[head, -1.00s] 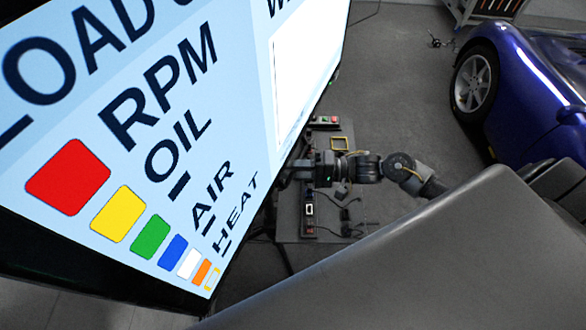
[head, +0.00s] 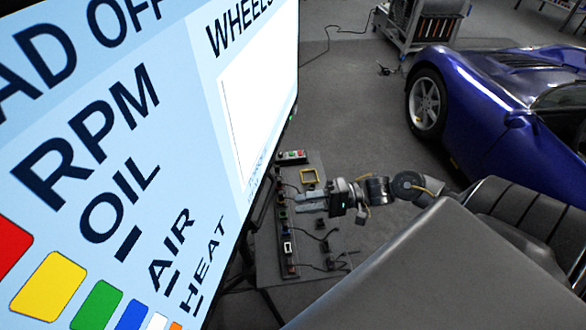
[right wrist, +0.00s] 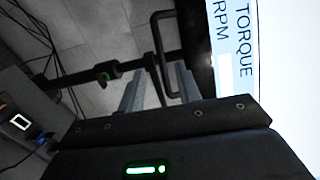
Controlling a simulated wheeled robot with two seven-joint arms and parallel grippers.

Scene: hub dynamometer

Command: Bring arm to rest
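My right arm reaches in from the right in the head view, over a small dark table (head: 265,262). My right gripper (head: 299,202) is at its end, pointing left toward the big screen (head: 232,90). In the right wrist view the two grey fingers (right wrist: 160,90) stand apart with nothing held between them. A dark bent bar and floor show beyond them. My left gripper is in neither view.
The bright screen fills the left of the head view, its edge close to the fingertips. A blue car (head: 490,110) and a wheeled cart (head: 420,22) stand beyond clear floor.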

